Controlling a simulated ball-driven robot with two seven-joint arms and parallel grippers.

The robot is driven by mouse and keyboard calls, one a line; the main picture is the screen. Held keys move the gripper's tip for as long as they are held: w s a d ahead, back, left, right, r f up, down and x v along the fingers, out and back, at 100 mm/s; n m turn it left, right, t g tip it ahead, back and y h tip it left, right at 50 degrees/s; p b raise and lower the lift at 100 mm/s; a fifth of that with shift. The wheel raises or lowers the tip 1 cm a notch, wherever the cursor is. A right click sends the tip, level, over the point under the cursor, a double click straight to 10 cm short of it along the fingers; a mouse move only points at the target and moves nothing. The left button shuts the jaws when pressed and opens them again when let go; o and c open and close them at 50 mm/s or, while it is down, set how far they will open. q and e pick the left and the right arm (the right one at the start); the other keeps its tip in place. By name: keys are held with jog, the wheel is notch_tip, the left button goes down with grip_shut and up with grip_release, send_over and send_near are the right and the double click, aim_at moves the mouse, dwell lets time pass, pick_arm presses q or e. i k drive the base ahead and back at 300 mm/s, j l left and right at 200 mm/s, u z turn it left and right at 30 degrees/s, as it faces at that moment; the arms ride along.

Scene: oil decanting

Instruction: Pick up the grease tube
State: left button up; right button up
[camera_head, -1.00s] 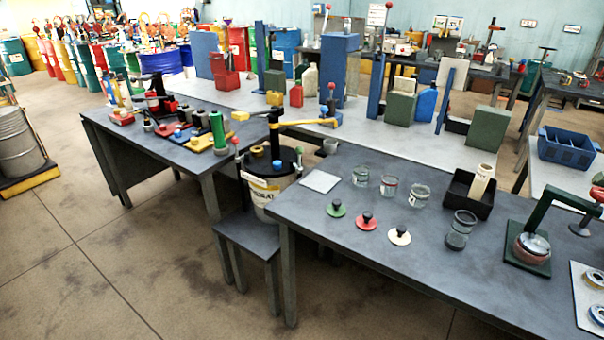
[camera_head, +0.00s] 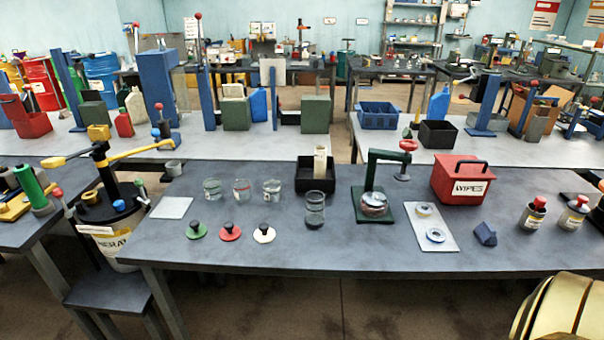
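No label that reads grease tube is legible. A cream upright tube (camera_head: 320,164) stands in a black open box (camera_head: 305,182) at the back middle of the near table. A green upright cylinder (camera_head: 31,186) stands on the table at the far left. I cannot tell for sure which of these is the grease tube. Neither of my grippers is in view. A gold rounded part at the bottom right corner may be part of my own arm.
The near table (camera_head: 290,250) holds glass jars (camera_head: 242,190), coloured knobbed lids (camera_head: 230,232), a green press (camera_head: 373,195), a red wipes box (camera_head: 461,180) and red-capped bottles (camera_head: 533,214). A pail (camera_head: 112,222) with a yellow-handled pump stands left. The table's front strip is clear.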

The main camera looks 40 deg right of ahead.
aim_at(315, 203)
jog(key=z, duration=1.3)
